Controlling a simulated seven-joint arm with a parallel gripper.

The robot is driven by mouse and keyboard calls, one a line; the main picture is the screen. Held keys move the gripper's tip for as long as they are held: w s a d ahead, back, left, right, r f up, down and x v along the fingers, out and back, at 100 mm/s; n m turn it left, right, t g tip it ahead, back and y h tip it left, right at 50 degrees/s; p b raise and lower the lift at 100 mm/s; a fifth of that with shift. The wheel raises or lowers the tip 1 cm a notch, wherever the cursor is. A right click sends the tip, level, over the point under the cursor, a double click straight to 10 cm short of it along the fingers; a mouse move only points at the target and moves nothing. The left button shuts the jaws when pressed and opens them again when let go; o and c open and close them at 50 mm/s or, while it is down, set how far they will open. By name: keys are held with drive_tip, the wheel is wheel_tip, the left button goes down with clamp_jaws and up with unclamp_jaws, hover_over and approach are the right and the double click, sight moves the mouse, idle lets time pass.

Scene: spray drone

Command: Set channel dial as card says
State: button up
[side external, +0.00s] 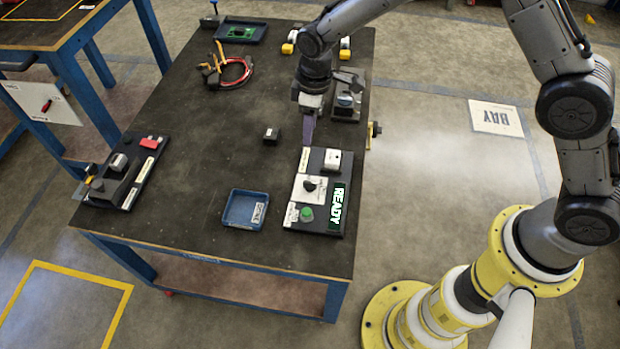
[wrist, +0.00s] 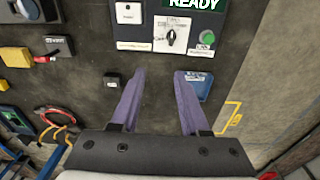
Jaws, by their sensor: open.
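A dark control panel (side external: 295,224) lies on the table, with a lit green READY sign (side external: 338,205). Its black channel dial (side external: 310,185) sits on a white plate. In the wrist view the dial (wrist: 172,37) has a light pointer mark; small print around it is unreadable. A green button (side external: 307,213) and a white block (side external: 332,160) share the panel. Pale labels are on it too; I cannot tell which, if any, is the card. My gripper (side external: 309,130) points down behind the panel. In the wrist view its purple fingers (wrist: 160,73) are apart and empty, clear of the dial.
A blue tray (side external: 232,222) sits left of the panel. A small black block (side external: 271,135) stands alone on the table. Another device panel (side external: 132,195) is at the left edge. A red and yellow tool with cable (side external: 214,70) lies farther back. The table's centre is mostly clear.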

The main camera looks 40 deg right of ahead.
approach(310, 182)
drive_tip(key=shift+g, duration=0.4)
drive_tip(key=f, duration=0.9)
drive_tip(key=shift+w+a, duration=0.15)
drive_tip(key=shift+w, duration=0.25)
clamp_jaws()
